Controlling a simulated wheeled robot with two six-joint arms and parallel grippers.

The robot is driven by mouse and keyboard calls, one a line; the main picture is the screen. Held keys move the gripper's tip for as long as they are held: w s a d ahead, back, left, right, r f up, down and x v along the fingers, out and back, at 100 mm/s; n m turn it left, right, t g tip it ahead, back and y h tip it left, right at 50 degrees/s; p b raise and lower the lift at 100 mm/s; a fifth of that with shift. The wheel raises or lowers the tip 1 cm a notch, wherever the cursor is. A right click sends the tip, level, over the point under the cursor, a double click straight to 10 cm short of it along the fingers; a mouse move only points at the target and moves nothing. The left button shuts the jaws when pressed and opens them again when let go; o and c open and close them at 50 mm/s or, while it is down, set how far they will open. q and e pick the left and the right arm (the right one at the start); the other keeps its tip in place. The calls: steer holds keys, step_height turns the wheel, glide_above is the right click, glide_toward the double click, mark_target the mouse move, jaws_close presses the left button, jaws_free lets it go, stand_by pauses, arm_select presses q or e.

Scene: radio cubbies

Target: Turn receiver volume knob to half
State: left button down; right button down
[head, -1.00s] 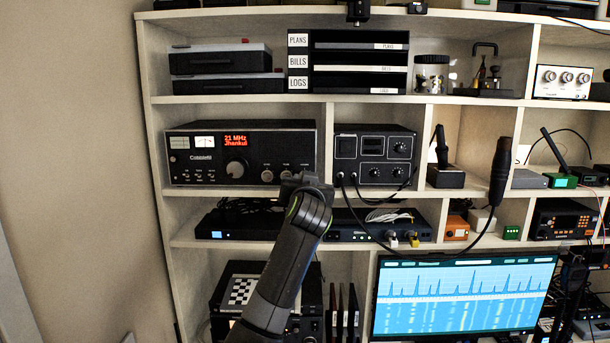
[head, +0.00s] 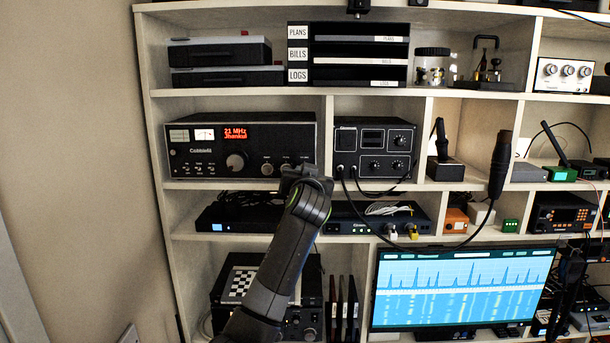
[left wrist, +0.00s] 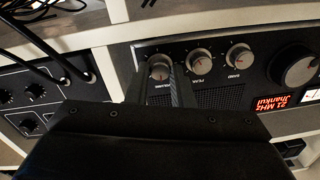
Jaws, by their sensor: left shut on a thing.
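The receiver (head: 203,163) is a black box with an orange display, left in the middle row of the cubby shelf. My left gripper (head: 303,172) is at its lower right corner in the head view and hides the volume knob there. In the left wrist view the receiver (left wrist: 215,97) appears upside down. My left gripper (left wrist: 172,80) is shut on the volume knob. The knob's exact pointer angle is too small to tell. My right gripper is not in view.
A second black unit (head: 345,165) with knobs and cables stands in the cubby just right of the receiver. A hanging microphone (head: 500,165) and its looping cable are farther right. A lit monitor (head: 460,290) stands below. Flat devices (head: 240,217) fill the shelf under the receiver.

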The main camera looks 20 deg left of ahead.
arm_select(q)
steer(key=shift+a+f+m+t+h+p, duration=0.15)
steer(key=shift+m+h+p, duration=0.35)
steer(key=shift+m, duration=6.3)
steer(key=shift+m+t+h+p, duration=0.25)
steer(key=shift+m+p, duration=0.45)
steer(key=shift+m, duration=6.1)
steer(key=c, duration=1.5)
jaws_free()
steer(key=shift+c, duration=0.2)
